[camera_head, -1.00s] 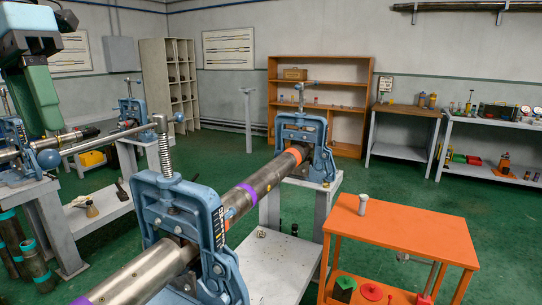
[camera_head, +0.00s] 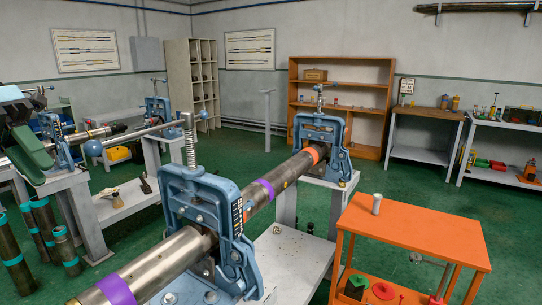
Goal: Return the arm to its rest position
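Part of my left arm, dark with a green segment (camera_head: 28,150), shows at the left edge. Its fingertips are not clearly visible, so I cannot tell whether the gripper is open or shut. No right arm or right gripper shows. A blue pipe vise (camera_head: 205,225) stands in the foreground with its long handle bar ending in blue balls. It holds a steel pipe (camera_head: 165,262) with purple and orange bands. The pipe runs back to a second blue vise (camera_head: 320,145). My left arm is apart from this pipe and these vises.
An orange cart (camera_head: 415,235) at the right carries a small grey cylinder (camera_head: 376,204) on top. Several dark pipes with teal bands (camera_head: 45,235) stand at the lower left. Grey stands (camera_head: 85,215) support other vises at the left. Green floor is clear in the middle distance.

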